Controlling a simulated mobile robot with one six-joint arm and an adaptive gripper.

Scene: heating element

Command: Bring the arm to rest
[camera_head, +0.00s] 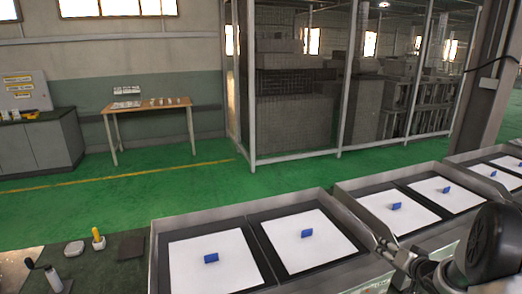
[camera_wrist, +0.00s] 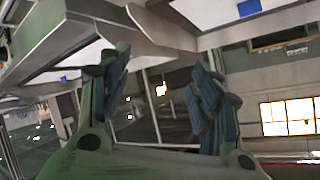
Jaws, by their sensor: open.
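My gripper (camera_wrist: 158,95) shows in the wrist view with its two fingers spread apart and nothing between them. The wrist view is tilted, with a tray edge and windows behind the fingers. In the head view my arm comes in at the lower right, above the right-hand trays, and part of my gripper (camera_head: 404,258) shows there near the tray rim. Blue blocks (camera_head: 211,258) and (camera_head: 306,233) lie on white sheets in the near tray. More blue blocks (camera_head: 397,206) lie in the trays to the right. A blue block (camera_wrist: 249,8) also shows at the top of the wrist view.
Metal-rimmed trays (camera_head: 156,262) run along the front and right. A bench with tools (camera_head: 130,246) stands at the lower left. A wooden table (camera_head: 148,106), a grey cabinet (camera_head: 40,145) and a mesh cage (camera_head: 300,110) stand behind. The green floor (camera_head: 190,185) between is clear.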

